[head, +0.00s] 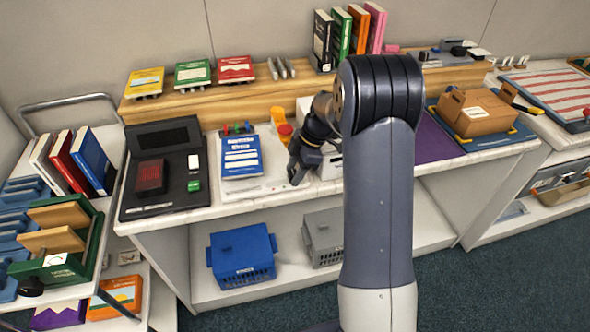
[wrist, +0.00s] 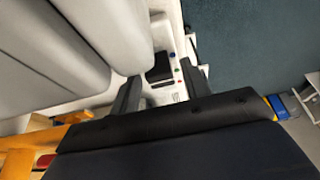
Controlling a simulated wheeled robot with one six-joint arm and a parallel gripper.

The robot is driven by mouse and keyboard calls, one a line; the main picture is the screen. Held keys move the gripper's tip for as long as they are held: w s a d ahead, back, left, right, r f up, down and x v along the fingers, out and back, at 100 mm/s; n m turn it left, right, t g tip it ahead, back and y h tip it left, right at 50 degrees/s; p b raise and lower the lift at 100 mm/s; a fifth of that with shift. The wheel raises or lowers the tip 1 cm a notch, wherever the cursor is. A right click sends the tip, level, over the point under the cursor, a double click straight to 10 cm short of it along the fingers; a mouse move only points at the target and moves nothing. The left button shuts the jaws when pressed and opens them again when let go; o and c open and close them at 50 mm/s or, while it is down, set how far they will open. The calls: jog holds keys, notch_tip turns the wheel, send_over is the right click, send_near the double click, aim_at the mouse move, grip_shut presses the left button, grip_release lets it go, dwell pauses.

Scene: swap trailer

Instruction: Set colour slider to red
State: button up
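My gripper (head: 297,172) points down over the white panel on the counter in the head view. In the wrist view, its two dark fingers (wrist: 160,92) are apart, with a gap between them. A black block (wrist: 160,68), which looks like the slider's knob, shows in that gap on a white surface. Blue (wrist: 173,54), green (wrist: 177,69) and red (wrist: 180,81) marks run beside it; the block's middle looks roughly level with the green one. I cannot tell whether a finger touches it. In the head view my arm and gripper hide this spot.
A blue book (head: 240,156) lies left of my gripper, with small coloured knobs (head: 238,128) behind it. A yellow and red item (head: 284,128) stands just behind. A black case (head: 160,170) is further left; a cardboard box (head: 476,111) is right of my arm.

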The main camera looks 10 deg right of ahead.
grip_shut()
dwell(0.3)
jog(key=a+b, duration=0.3)
jog(key=a, duration=0.3)
jog(key=shift+a, duration=0.15)
jog(key=shift+o, duration=0.6)
grip_release()
jog(key=shift+a, duration=0.1)
